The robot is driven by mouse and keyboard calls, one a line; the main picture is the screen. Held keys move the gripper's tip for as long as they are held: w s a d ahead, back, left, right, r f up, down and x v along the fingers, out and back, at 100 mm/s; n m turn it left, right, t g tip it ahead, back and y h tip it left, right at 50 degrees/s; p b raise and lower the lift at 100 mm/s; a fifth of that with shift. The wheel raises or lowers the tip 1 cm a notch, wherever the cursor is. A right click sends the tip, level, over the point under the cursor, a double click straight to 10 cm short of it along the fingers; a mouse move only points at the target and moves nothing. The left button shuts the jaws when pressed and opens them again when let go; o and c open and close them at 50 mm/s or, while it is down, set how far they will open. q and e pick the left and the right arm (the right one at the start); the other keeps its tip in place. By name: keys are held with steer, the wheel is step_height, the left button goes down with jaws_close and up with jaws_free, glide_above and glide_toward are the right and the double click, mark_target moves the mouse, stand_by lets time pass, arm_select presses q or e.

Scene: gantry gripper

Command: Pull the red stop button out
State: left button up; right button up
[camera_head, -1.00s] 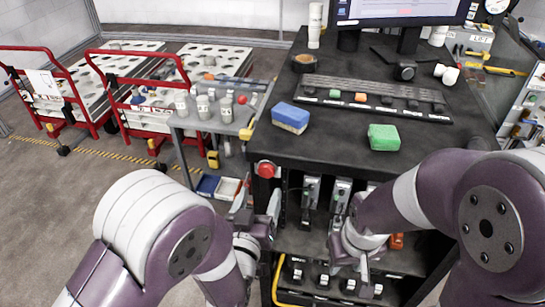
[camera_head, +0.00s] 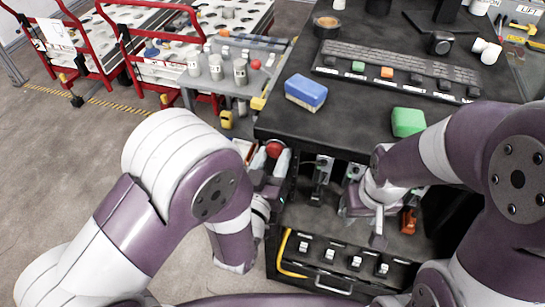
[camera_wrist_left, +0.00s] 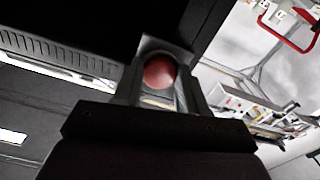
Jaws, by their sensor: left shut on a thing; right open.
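The red stop button (camera_head: 274,149) is on the front left corner of the black workbench (camera_head: 330,121), just below its top. My left gripper (camera_head: 271,160) has its fingers on both sides of the button and is shut on it. In the left wrist view the round red button (camera_wrist_left: 160,71) sits between the two fingertips (camera_wrist_left: 158,88). From these views I cannot tell how far the button stands out. My right gripper (camera_head: 378,225) is open and empty in front of the bench's lower shelf, pointing down.
A grey side table (camera_head: 240,86) with several cylinders stands to the left, and red-framed carts (camera_head: 135,62) stand beyond.

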arm_select(q)
jaws_close()
steer(key=shift+s+a+f+b, duration=0.1)
steer(key=shift+s+b, duration=0.25)
steer(key=shift+s, duration=0.1)
steer(key=o, duration=1)
jaws_free()
steer(key=shift+o, duration=0.8)
steer(key=shift+s, duration=0.1)
